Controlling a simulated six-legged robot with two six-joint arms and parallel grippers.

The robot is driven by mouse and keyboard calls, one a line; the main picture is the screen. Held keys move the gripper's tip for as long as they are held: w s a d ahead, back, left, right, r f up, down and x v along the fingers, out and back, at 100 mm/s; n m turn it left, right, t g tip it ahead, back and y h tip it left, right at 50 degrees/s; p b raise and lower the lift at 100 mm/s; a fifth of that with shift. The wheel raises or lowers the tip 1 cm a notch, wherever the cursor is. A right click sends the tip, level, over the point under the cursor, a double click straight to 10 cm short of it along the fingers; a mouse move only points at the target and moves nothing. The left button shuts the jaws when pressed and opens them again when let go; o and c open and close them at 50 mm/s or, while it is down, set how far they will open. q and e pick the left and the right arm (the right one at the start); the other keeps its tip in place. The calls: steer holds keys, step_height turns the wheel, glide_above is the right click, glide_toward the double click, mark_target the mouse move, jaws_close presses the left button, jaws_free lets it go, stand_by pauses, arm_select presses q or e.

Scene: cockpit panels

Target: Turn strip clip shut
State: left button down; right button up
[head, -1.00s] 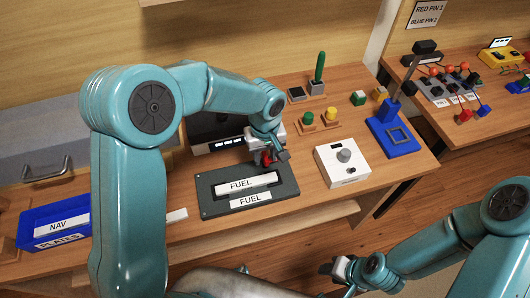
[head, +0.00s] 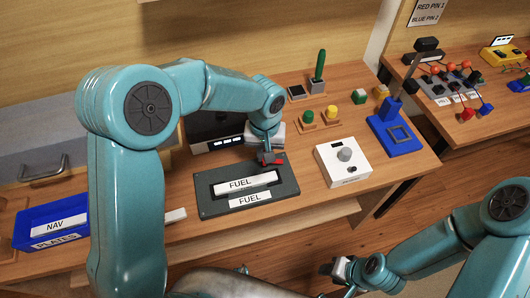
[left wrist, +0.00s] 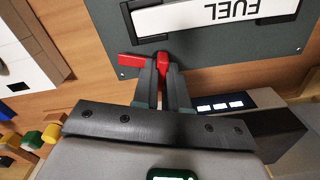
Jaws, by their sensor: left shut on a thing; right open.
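The red strip clip (head: 278,161) sits on the dark plate (head: 213,207) at the right end of the white FUEL strip (head: 236,186). In the left wrist view the clip (left wrist: 131,65) has a red arm pointing left, away from the FUEL strip (left wrist: 215,18). My left gripper (left wrist: 162,72) is shut on the clip's red middle part. It also shows over the clip in the head view (head: 267,154), where it hides part of it. My right gripper (head: 340,270) is open and empty, low in the head view, away from the panel.
A white box with a knob (head: 343,162) stands right of the plate. A dark device with lit buttons (head: 218,144) is behind it. A blue bin (head: 50,225) stands at the left. Green and yellow buttons (head: 320,118) stand behind the white box.

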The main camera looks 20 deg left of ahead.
arm_select(q)
steer(key=m, duration=0.3)
steer(key=shift+r+m, duration=0.1)
steer(key=shift+m, duration=0.3)
steer(key=m, duration=0.3)
steer(key=shift+m, duration=0.3)
steer(key=m, duration=0.6)
steer(key=shift+w+r, duration=0.1)
steer(key=shift+m, duration=0.3)
steer(key=c, duration=1.2)
jaws_free()
steer(key=shift+o, duration=0.2)
step_height(320, 180, up, 16)
steer(key=shift+r+p, duration=0.15)
steer(key=shift+p, duration=0.25)
